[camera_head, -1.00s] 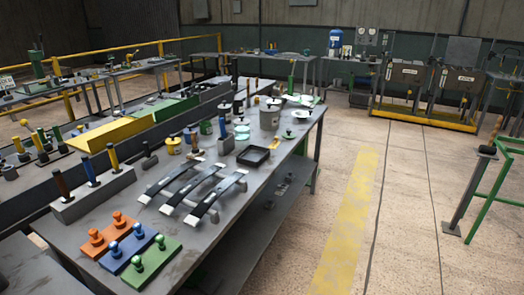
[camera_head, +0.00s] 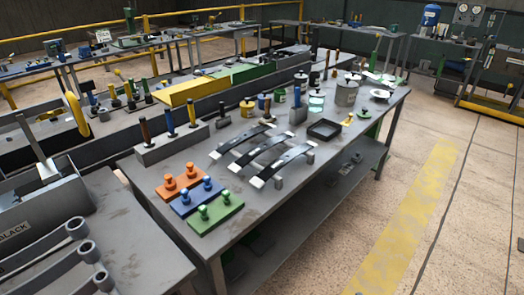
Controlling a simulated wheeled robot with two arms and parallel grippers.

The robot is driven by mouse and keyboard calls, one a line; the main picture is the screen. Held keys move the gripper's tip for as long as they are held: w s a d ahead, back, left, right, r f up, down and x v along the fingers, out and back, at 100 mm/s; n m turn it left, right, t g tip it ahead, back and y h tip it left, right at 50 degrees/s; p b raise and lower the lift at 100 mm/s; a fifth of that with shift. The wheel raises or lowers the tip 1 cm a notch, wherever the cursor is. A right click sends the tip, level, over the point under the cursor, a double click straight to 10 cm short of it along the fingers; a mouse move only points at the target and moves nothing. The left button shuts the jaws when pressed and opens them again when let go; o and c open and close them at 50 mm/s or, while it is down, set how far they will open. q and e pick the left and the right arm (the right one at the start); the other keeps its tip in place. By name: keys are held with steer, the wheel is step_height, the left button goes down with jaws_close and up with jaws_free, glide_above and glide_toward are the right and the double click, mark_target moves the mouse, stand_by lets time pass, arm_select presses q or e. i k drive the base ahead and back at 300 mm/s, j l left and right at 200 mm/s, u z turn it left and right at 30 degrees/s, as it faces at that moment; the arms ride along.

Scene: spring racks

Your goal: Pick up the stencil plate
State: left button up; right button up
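I cannot tell for sure which thing is the stencil plate. Three flat plates, orange (camera_head: 172,191), blue (camera_head: 187,206) and green (camera_head: 230,213), each with two knobs, lie in a row at the near end of the middle workbench (camera_head: 150,180). Three dark curved strips with pale ends (camera_head: 262,159) lie behind them. Neither of my grippers is in view.
A grey block with three coloured handles (camera_head: 160,146), a black tray (camera_head: 324,129) and several pots (camera_head: 346,93) stand on the middle bench. Grey curved bars with round eyes (camera_head: 88,251) lie on the near left bench. The floor with a yellow stripe (camera_head: 410,215) is clear at right.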

mark_target(346, 120)
steer(key=i+l, duration=0.2)
steer(key=l, duration=0.2)
steer(key=i+l, duration=0.2)
steer(key=l, duration=0.15)
steer(key=i+l+u, duration=0.1)
steer(key=l, duration=0.3)
steer(key=i, duration=0.1)
